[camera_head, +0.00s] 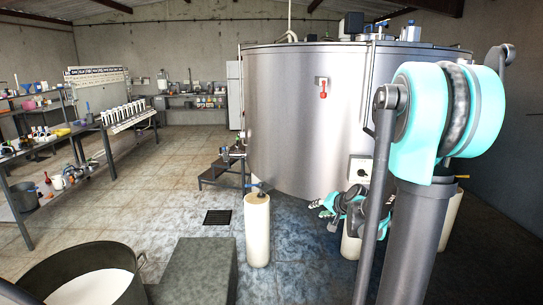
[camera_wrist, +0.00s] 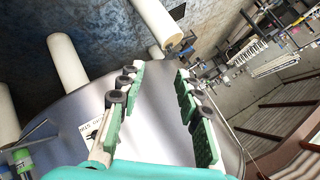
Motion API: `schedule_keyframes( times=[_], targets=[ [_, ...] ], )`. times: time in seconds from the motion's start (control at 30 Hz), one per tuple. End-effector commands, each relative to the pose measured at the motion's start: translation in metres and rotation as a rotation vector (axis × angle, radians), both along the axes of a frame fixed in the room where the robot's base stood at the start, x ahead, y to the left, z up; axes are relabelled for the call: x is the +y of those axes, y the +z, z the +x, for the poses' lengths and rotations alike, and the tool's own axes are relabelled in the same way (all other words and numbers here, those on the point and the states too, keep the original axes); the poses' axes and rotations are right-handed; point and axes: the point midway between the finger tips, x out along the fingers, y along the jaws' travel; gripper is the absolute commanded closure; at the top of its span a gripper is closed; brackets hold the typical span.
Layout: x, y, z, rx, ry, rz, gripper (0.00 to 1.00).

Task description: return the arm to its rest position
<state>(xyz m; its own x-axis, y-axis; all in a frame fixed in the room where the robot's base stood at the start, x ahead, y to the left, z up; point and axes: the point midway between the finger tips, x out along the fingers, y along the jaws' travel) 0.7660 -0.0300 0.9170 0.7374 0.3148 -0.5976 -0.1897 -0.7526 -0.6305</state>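My arm rises large at the right of the head view, and its teal and grey links stand in front of the steel tank (camera_head: 300,120). My gripper (camera_head: 322,211) is low in front of the tank, small in this view and partly hidden by my own arm. In the wrist view my gripper (camera_wrist: 158,70) has its two green-padded fingers well apart. Nothing is between the pads; the tank's shiny surface (camera_wrist: 153,125) shows behind them. The far side of the wrist is hidden.
A cream post (camera_head: 258,232) with a valve stands left of my gripper. A large pot (camera_head: 125,258) and a grey block (camera_head: 200,272) are at the front left. Benches (camera_head: 130,143) line the left side. The tiled floor between is largely clear, with a dark drain (camera_head: 217,217).

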Motion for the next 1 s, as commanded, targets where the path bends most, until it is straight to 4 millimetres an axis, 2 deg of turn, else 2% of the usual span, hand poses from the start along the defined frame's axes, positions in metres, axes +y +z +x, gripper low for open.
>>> schedule_keyframes(
  times=[0.03, 0.2, 0.4, 0.5, 0.6, 0.7, 1.0],
  targets=[
    [0.009, -0.005, -0.026, 0.031, 0.037, -0.051, 0.66],
    [0.020, -0.029, -0.109, 0.144, 0.156, -0.237, 0.66],
    [0.012, -0.061, -0.202, 0.277, 0.270, -0.450, 0.66],
    [0.003, -0.074, -0.238, 0.330, 0.306, -0.534, 0.66],
    [-0.004, -0.082, -0.261, 0.366, 0.331, -0.592, 0.66],
    [-0.009, -0.086, -0.273, 0.386, 0.342, -0.623, 0.66],
    [-0.011, -0.088, -0.277, 0.393, 0.345, -0.634, 0.66]
  ],
)
